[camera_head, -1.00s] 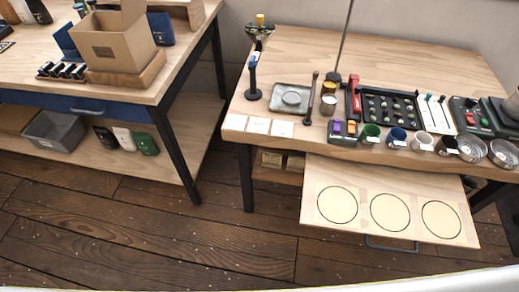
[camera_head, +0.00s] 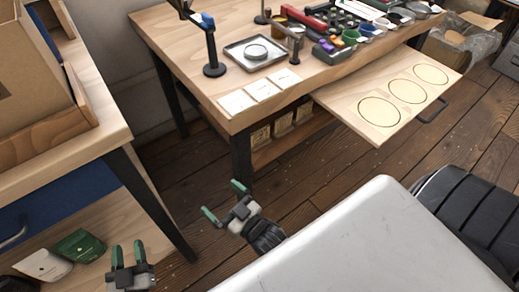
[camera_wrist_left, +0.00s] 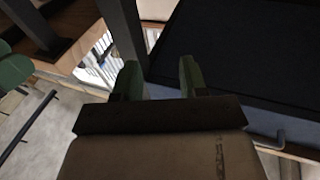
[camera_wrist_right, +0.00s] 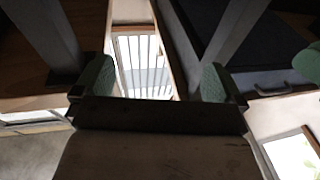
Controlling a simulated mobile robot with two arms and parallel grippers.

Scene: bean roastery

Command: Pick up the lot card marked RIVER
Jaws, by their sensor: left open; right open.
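Three white lot cards lie in a row at the front left of the wooden table: a left card (camera_head: 236,102), a middle card (camera_head: 262,89) and a right card (camera_head: 284,77). Their writing is too small to read, so I cannot tell which is RIVER. My right gripper (camera_head: 224,202) is open and empty, low in front of the table and below the cards. My left gripper (camera_head: 127,250) is open and empty, further left by the other bench. Both wrist views show open fingers with nothing between them and no cards.
A metal tray with a dish (camera_head: 255,53) and a black stand (camera_head: 213,68) are behind the cards. A pulled-out board with circles (camera_head: 372,115) juts out right of them. The left bench (camera_head: 75,115) bears a cardboard box (camera_head: 22,75). Floor shows between the bench and table.

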